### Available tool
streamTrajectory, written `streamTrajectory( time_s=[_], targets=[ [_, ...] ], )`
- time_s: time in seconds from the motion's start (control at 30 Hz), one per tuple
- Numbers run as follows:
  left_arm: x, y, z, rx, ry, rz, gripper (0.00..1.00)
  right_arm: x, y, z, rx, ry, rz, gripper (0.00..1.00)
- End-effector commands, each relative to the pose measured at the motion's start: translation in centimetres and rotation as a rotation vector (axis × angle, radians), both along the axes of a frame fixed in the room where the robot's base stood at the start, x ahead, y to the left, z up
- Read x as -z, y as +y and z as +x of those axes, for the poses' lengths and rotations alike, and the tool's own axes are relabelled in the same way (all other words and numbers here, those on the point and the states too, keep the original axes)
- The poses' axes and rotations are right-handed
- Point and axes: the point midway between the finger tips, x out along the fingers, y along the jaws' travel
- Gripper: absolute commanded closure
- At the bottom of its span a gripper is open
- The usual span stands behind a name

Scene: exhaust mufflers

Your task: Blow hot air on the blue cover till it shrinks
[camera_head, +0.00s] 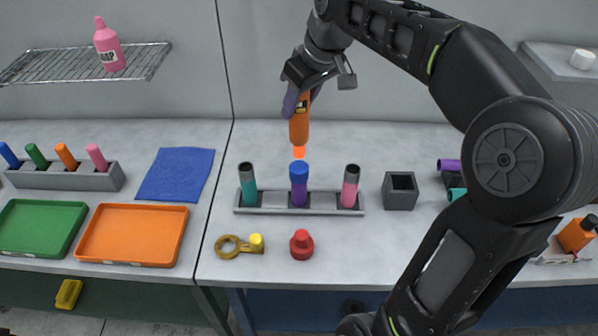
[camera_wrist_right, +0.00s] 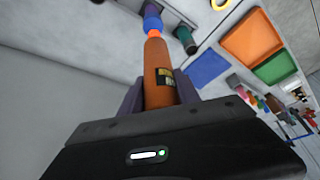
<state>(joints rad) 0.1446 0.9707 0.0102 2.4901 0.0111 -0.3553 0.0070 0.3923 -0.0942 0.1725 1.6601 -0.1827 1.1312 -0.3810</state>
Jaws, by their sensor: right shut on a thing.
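My right gripper (camera_head: 303,101) is shut on an orange hot-air tool (camera_head: 299,130) with a dark label and holds it nose down. In the right wrist view the tool (camera_wrist_right: 158,75) sits between the two fingers. Its nozzle glows orange-red just above the blue cover (camera_head: 299,170). The blue cover sits on top of the purple muffler (camera_head: 299,193), which stands upright in the middle of the grey rack (camera_head: 275,209). A teal muffler (camera_head: 248,184) with a dark top stands to its left, and a pink one (camera_head: 350,186) to its right. My left gripper is not in view.
A brass ring tool (camera_head: 230,246) with a yellow knob and a red stopper (camera_head: 301,244) lie in front of the rack. A grey square box (camera_head: 400,190) stands to its right. Orange (camera_head: 132,236) and green trays (camera_head: 38,228) and a blue cloth (camera_head: 176,174) lie left.

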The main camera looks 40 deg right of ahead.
Motion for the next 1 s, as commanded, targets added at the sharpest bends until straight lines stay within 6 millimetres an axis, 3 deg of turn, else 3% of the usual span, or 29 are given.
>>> streamTrajectory(
  time_s=[0.53,1.0],
  targets=[
    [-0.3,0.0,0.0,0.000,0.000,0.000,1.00,-0.4,0.0,0.0,0.000,-0.002,-0.001,0.97],
    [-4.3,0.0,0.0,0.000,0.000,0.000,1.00,-5.3,0.0,0.1,-0.001,-0.003,-0.001,0.97]
  ],
)
